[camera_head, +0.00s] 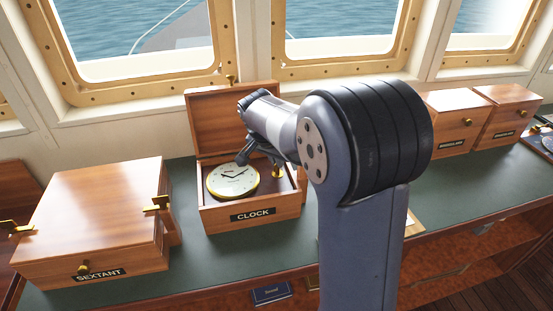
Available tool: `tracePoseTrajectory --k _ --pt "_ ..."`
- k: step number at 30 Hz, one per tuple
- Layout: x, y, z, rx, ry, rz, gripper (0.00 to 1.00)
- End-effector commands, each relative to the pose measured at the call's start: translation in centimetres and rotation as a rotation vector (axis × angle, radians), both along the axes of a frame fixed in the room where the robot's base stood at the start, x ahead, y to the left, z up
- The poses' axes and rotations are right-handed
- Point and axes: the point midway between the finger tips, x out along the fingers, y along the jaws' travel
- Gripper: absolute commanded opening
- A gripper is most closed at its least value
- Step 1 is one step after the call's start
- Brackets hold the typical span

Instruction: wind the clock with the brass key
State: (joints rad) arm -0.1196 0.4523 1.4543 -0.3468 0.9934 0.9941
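The clock (232,181) has a white round face with dark hands and a brass rim. It lies face up in an open wooden box labelled CLOCK (252,216), with the lid raised at the back. A small brass piece (278,172) stands in the box to the right of the clock. I cannot tell whether it is the key. My gripper (256,158) hangs over the box, pointing down close to the clock's upper right edge. Its fingers are small and partly hidden, so I cannot see their gap or anything held. My arm covers the box's right side.
A closed wooden box labelled SEXTANT (95,222) with brass fittings stands at the left. Two closed wooden boxes (452,119) (508,108) stand at the right. The green counter top (190,255) is clear in front of the clock box. Windows rise behind.

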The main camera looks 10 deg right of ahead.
Motion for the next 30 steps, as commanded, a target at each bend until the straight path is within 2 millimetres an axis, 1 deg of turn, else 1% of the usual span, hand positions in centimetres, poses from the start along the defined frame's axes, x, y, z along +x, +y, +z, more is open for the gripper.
tracePoseTrajectory --k 6,11,30 --pt "-0.02 -0.01 0.01 0.000 0.000 0.014 0.00" --pt "-0.06 -0.03 -0.05 0.002 0.000 0.070 0.00" --pt "-0.15 -0.35 0.08 0.001 -0.002 0.526 0.00"
